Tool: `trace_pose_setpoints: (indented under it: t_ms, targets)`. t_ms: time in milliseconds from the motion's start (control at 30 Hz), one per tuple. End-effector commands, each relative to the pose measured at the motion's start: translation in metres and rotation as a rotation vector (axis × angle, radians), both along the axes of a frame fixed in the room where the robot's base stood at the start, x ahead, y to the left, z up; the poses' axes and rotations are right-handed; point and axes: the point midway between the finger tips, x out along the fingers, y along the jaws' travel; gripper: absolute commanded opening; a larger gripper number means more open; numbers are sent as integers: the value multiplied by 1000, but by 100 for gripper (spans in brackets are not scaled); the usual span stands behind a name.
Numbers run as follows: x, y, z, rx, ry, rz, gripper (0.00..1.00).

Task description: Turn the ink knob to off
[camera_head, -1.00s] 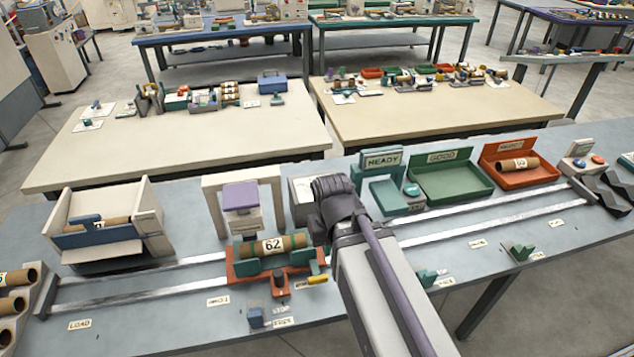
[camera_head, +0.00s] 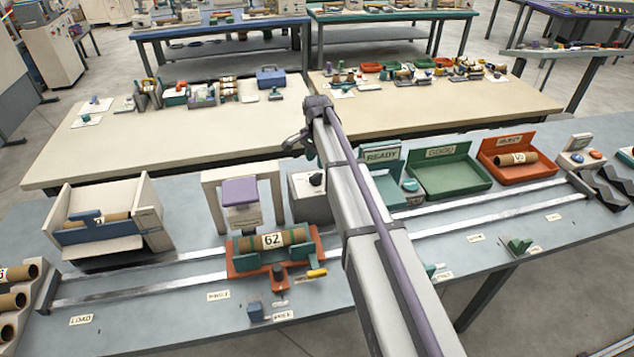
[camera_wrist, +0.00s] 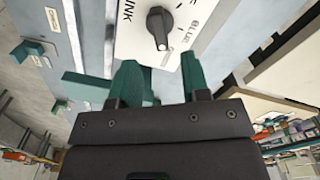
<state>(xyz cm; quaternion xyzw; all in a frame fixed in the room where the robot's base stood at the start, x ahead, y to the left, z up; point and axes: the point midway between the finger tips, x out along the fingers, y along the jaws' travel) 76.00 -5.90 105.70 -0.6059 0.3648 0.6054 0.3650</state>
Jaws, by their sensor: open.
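The ink knob (camera_head: 316,179) is a small black knob on a pale box (camera_head: 312,204) behind the rails, right of the purple-topped press. In the wrist view the knob (camera_wrist: 158,27) shows large on a white panel with the words "INK" at left and "BLUE" at right. More lettering at the top is cut off. A pale mark shows on the knob's lower end. My gripper (camera_wrist: 160,82) has its two teal fingers apart and empty, below the knob in that view and not touching it. In the head view my wrist (camera_head: 318,108) is above the box.
The purple-topped press (camera_head: 240,194) stands close left of the box. A red carriage (camera_head: 240,266) holds a brown tube labelled 62 on the rails in front. A green READY stand (camera_head: 382,157) and a green tray (camera_head: 450,186) stand to the right.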

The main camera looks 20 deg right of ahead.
Motion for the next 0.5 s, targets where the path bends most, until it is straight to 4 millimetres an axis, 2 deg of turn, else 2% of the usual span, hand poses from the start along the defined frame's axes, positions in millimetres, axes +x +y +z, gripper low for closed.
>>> trace_pose_setpoints:
  t_ms: [33,200,300,500]
  targets:
    - [0,0,-26,0,0,0,43]
    - [0,0,-61,0,0,1,43]
    - [0,0,-69,0,0,1,43]
    - [0,0,-66,0,0,1,43]
